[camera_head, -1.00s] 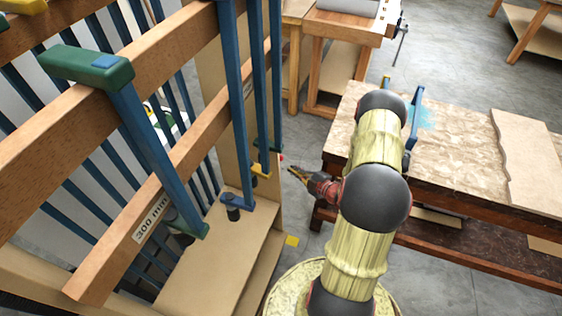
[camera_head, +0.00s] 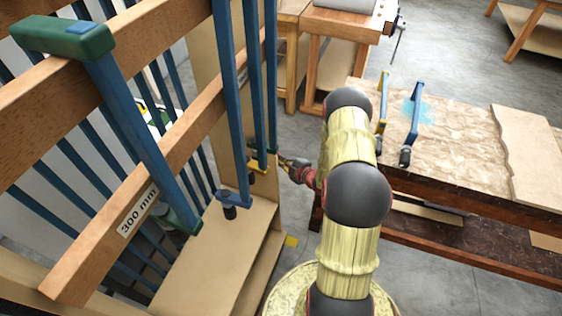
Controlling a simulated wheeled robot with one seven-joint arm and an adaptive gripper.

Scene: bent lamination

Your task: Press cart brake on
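The wooden clamp cart (camera_head: 215,260) fills the left side, with blue bar clamps hanging on its rails. The red spot seen earlier on that edge is hidden now.
A workbench (camera_head: 455,150) with a wavy board (camera_head: 530,150) and two clamps (camera_head: 412,125) stands at the right, close to my arm. Another bench (camera_head: 345,30) is at the back. Grey floor (camera_head: 420,275) shows at the lower right.

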